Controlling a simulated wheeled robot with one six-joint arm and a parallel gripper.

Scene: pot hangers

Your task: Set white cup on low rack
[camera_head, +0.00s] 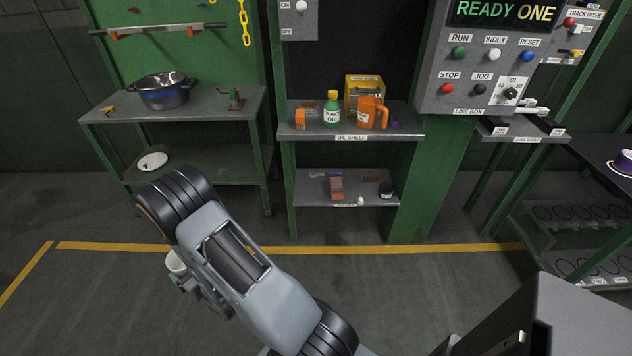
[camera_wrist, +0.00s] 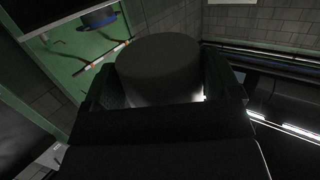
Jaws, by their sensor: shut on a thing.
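A white cup (camera_head: 175,261) shows at the left of my arm in the head view, partly hidden by my wrist. My gripper (camera_head: 184,279) is shut on it and holds it in the air above the floor. In the wrist view the cup (camera_wrist: 158,66) is a dark, shaded round shape between the two fingers of my gripper (camera_wrist: 160,85). At the right of the head view stands a rack with a dark top (camera_head: 592,152) and lower tiers marked with rings (camera_head: 575,214). The visible parts of these lower tiers look empty. The rack's right side is cut off.
A purple cup on a white saucer (camera_head: 620,170) sits on the rack's dark top. The floor (camera_head: 110,290) in front is clear.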

